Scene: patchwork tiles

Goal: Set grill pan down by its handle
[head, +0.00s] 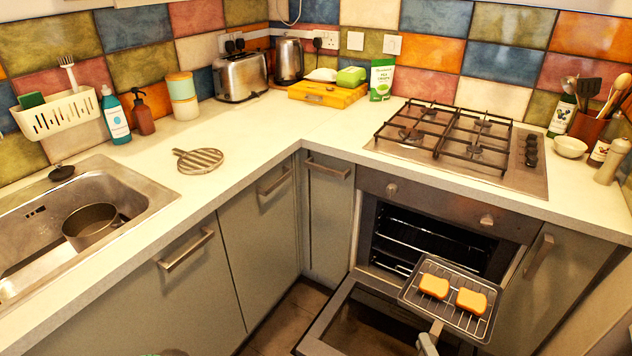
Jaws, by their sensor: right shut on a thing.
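The grill pan (408,296) is a dark tray with a wire rack, in front of the open oven at the lower right. Two orange-brown slices of bread, a left one (434,286) and a right one (471,300), lie on its rack. Its handle (436,328) points toward me. My right gripper (428,343) is at the bottom edge, shut on the handle. The pan is above the lowered oven door (325,318); I cannot tell if it touches anything.
The oven cavity (425,240) is open, with wire shelves inside. A gas hob (450,140) is above it. A round slatted trivet (198,160) lies on the counter (250,130), with free room around it. A pot (90,225) sits in the sink (150,190).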

